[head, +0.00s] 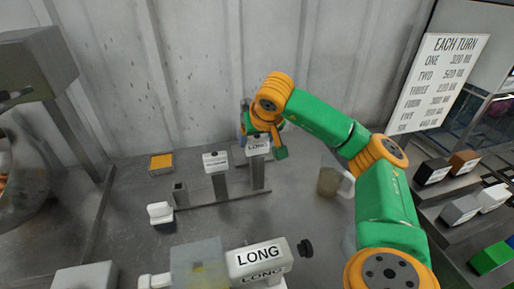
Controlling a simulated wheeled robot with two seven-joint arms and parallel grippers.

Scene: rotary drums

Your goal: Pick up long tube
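A rack stands on the grey table with grey uprights of stepped height. The tallest upright (257,175) carries a white block labelled LONG (258,148). I cannot make out a separate long tube there; my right arm covers the area just above and behind this block. My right gripper (265,142) is at the top of the LONG upright, partly hidden by its own wrist. Whether its fingers are open, shut or touching anything cannot be seen. My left gripper is out of view.
A shorter upright with a labelled block (216,162) stands left of the LONG one. A white machine labelled LONG (258,256) is in front. An orange-topped box (161,163) is at back left. A sign (438,85) hangs right.

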